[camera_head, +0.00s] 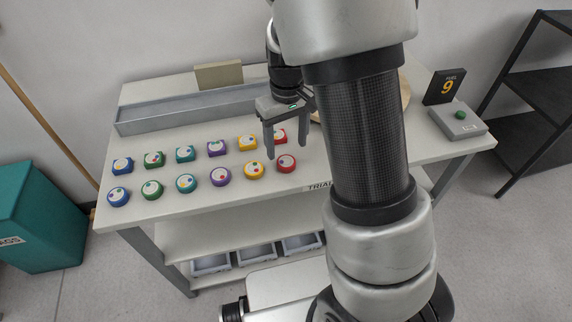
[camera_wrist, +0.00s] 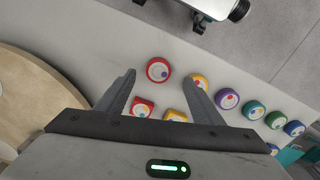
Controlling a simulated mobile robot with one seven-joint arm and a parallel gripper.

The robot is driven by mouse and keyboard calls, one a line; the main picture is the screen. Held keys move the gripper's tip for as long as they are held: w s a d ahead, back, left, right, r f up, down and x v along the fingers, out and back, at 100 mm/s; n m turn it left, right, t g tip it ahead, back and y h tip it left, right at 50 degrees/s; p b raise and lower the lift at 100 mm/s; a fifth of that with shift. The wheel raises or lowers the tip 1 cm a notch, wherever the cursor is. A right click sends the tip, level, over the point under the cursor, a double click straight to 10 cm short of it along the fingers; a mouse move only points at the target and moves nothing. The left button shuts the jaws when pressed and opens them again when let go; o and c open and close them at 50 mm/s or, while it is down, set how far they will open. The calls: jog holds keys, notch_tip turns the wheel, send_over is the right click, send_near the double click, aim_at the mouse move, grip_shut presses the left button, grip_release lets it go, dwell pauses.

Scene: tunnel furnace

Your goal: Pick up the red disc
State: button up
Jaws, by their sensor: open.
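The red disc (camera_head: 286,163) is round, with a white top bearing coloured dots, and lies flat at the right end of the front row on the table. It also shows in the wrist view (camera_wrist: 158,69), seen between and just past my fingertips. A red square block (camera_head: 281,135) sits behind it, partly hidden by my fingers, and shows in the wrist view (camera_wrist: 141,107). My gripper (camera_head: 286,150) is open and empty, pointing down above the red pieces. Its height above the disc is hard to tell. In the wrist view, the two fingers (camera_wrist: 160,78) are spread wide.
A yellow disc (camera_head: 254,170) is the red disc's close left neighbour. Other coloured discs and square blocks continue leftward in two rows. A grey tray (camera_head: 160,121) lies behind them.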

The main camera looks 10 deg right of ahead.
aim_at(286, 161)
jog(key=f, duration=0.4)
jog(key=f+b, duration=0.1)
jog(key=f, duration=0.1)
jog(key=shift+w+f, duration=0.2)
jog(key=shift+w, duration=0.05)
jog(key=shift+r, duration=0.1)
jog(key=c, duration=1.2)
